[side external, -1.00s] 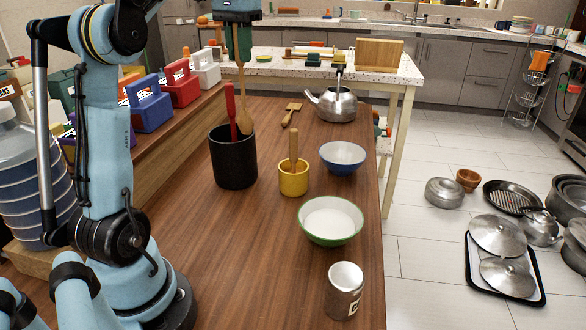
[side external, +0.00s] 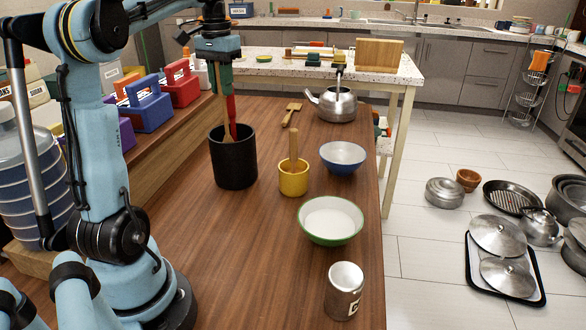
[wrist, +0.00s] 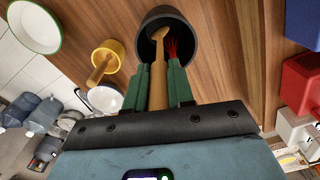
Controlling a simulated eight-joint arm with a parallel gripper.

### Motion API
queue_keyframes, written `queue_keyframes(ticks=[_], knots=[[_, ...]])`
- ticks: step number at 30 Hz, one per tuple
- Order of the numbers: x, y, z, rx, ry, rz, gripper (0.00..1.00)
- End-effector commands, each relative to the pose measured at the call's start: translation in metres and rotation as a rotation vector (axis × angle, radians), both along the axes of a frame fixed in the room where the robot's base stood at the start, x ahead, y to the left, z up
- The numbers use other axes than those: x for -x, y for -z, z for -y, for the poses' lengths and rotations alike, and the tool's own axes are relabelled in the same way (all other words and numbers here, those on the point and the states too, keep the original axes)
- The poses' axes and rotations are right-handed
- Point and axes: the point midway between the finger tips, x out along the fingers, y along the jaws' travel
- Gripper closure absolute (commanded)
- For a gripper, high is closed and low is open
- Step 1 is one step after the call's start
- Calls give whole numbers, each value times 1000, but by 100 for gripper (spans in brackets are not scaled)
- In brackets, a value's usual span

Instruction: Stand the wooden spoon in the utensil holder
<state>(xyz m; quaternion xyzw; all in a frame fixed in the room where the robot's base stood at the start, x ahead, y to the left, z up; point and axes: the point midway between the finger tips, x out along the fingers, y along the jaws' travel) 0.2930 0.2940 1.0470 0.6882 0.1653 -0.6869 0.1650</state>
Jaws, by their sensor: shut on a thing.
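The wooden spoon (side external: 218,88) hangs upright, bowl end down, from my gripper (side external: 221,84). My gripper is shut on its handle, and the green fingers also show around it in the wrist view (wrist: 160,84). The black utensil holder (side external: 234,166) stands on the wooden counter below. The spoon's lower end is at the holder's mouth and appears inside the rim; its tip is hidden by the front wall. In the wrist view the spoon's bowl (wrist: 159,33) shows over the holder's dark opening (wrist: 147,20). A red utensil (side external: 232,120) stands in the holder, just right of the spoon.
A yellow cup (side external: 294,184) with a wooden pestle stands right of the holder. A blue bowl (side external: 343,160), a green-rimmed bowl (side external: 331,228) and a metal can (side external: 344,290) are farther right. A spatula (side external: 291,115) and a kettle (side external: 337,107) lie behind. Coloured boxes (side external: 148,106) line the left shelf.

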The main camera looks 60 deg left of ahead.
Motion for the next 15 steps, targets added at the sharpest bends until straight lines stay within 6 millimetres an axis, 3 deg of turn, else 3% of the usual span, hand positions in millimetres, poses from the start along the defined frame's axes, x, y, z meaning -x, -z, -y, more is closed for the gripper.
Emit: queue_keyframes(ticks=[3,10,15], knots=[[0,17,0,0,0,0,100],[0,34,0,0,0,0,100],[0,56,0,0,0,0,100]])
